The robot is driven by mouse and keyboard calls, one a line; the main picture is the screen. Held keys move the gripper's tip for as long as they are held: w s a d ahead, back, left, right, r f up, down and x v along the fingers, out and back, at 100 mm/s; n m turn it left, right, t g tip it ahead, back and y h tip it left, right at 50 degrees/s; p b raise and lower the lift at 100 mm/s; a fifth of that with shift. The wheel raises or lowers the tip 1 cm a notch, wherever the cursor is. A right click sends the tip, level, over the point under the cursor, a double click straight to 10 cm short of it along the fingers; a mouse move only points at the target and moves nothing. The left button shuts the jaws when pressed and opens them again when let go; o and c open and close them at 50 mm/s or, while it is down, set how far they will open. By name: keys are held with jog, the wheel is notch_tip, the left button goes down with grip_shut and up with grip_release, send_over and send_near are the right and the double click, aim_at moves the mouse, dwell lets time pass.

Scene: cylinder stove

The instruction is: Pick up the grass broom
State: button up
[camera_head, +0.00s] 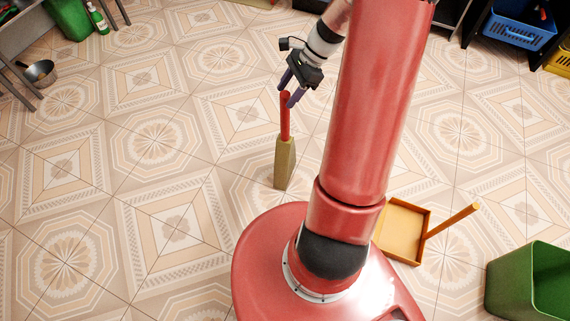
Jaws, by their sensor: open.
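The grass broom (285,163) stands upright on the tiled floor, left of my red column. It has a tan bristle block at the bottom and a red handle (285,122) on top. My gripper (287,92) is at the top end of the red handle, with its two purple fingers open on either side of it in the picture. I cannot tell whether the fingers touch the handle.
An orange dustpan (401,231) with a stick handle lies right of my base. A green bin (530,285) stands at the lower right. A pan (39,73) is at the left edge, and a blue crate (519,28) is at the upper right. Floor left of the broom is clear.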

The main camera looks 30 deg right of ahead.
aim_at(282, 99)
jog(key=x, duration=0.3)
jog(key=shift+a+f, duration=0.15)
jog(key=shift+a, duration=0.15)
grip_shut()
